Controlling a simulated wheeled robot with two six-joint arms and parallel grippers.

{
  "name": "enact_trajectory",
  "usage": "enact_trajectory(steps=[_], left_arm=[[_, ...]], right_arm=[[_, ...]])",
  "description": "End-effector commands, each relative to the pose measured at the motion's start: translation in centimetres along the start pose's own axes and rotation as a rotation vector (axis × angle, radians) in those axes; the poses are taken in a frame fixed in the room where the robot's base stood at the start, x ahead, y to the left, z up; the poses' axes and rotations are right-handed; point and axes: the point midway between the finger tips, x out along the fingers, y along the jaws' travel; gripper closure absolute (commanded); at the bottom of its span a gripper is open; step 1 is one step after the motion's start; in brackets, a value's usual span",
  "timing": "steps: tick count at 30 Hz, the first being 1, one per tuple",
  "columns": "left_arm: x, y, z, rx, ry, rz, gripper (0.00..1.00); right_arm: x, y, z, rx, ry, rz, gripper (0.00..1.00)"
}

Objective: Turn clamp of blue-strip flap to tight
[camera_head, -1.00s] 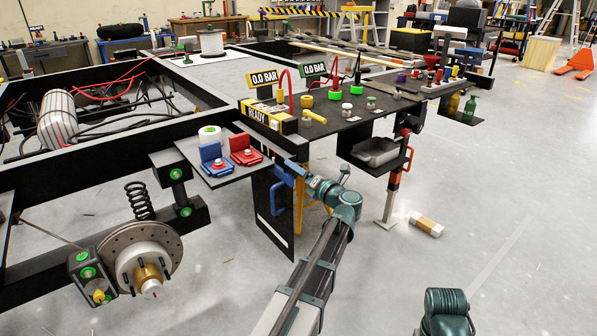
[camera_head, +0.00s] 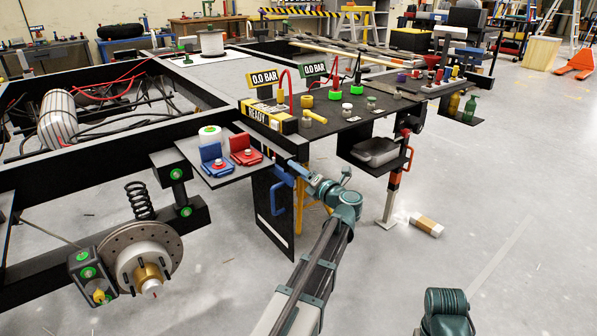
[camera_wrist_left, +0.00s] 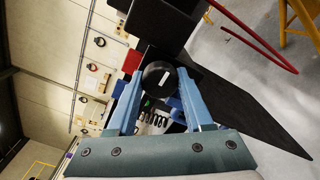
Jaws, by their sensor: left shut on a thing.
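A black flap panel (camera_head: 268,205) hangs from the chassis beam, with a blue handle (camera_head: 278,197) on its face. In the left wrist view a dark panel (camera_wrist_left: 245,105) stretches to the right. A round black knob with a white mark (camera_wrist_left: 158,75), which looks like the clamp, sits between the fingertips of my left gripper (camera_wrist_left: 155,78). The gripper is shut on it. In the head view my left gripper (camera_head: 296,169) reaches the beam end just above the flap; the knob is hidden there. Something blue shows behind the knob in the wrist view.
A small shelf (camera_head: 222,178) with a blue clamp block (camera_head: 213,160) and a red one (camera_head: 245,151) stands left of the gripper. A black worktop (camera_head: 350,120) lies behind, with a grey tray (camera_head: 375,152) below it. The floor to the right is mostly clear.

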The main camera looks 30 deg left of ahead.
Motion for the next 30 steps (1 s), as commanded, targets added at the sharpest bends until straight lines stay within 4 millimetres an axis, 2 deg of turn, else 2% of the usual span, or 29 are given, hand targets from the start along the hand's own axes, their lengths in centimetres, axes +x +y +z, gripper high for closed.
enact_trajectory(steps=[2, 3, 7, 15, 19, 23, 30], left_arm=[[0.0, 0.0, 0.0, 0.002, -0.001, -0.001, 1.0], [0.0, 0.0, 0.0, 0.002, -0.001, -0.001, 0.43], [0.0, 0.0, 0.0, 0.001, -0.001, 0.0, 0.2], [0.0, 0.0, 0.0, 0.0, 0.0, 0.0, 0.19], [-0.8, 0.0, 0.0, 0.0, -0.002, -0.001, 0.19], [-2.9, 0.0, -0.1, 0.0, -0.003, -0.002, 0.19], [-8.3, 0.0, -0.1, 0.0, -0.004, -0.003, 0.19]], right_arm=[[0.0, 0.0, 0.0, 0.0, 0.0, 0.0, 0.5], [0.0, 0.0, 0.0, 0.0, 0.0, 0.0, 0.5], [0.0, 0.0, 0.0, 0.0, 0.0, 0.0, 0.5], [0.0, 0.0, 0.0, 0.0, 0.0, 0.0, 0.5], [0.0, 0.0, 0.0, 0.0, 0.0, 0.0, 0.5], [0.0, 0.0, 0.0, 0.0, 0.0, 0.0, 0.5], [0.0, 0.0, 0.0, 0.0, 0.0, 0.0, 0.5]])
